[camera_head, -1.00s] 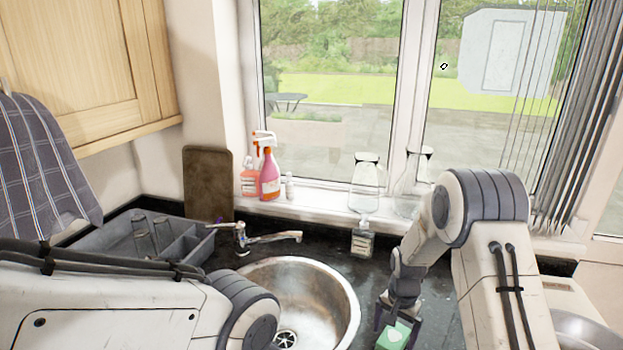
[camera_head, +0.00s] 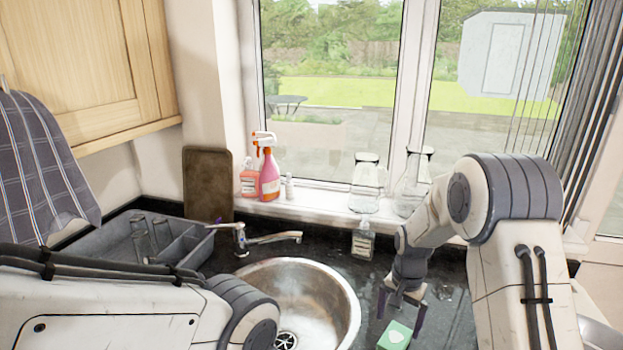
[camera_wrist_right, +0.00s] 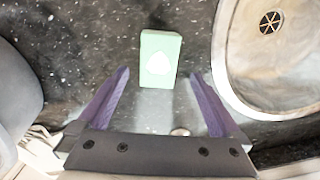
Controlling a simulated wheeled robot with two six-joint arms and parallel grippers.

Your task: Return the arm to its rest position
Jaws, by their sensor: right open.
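My right gripper (camera_head: 401,303) is open and empty above the dark granite counter, to the right of the sink. In the right wrist view its two purple fingers (camera_wrist_right: 160,88) stand wide apart. A green box with a pale mark (camera_head: 394,335) lies on the counter just beyond the fingertips, apart from them; it also shows in the right wrist view (camera_wrist_right: 160,58). My left arm crosses the lower left of the head view, and its gripper is out of the picture.
The round steel sink (camera_head: 345,295) with a tap (camera_head: 240,240) lies left of my right gripper. A soap bottle (camera_head: 362,241) stands behind it. Spray bottles (camera_head: 269,178) and glass vessels (camera_head: 367,183) line the windowsill. A grey tray (camera_head: 110,245) sits at left.

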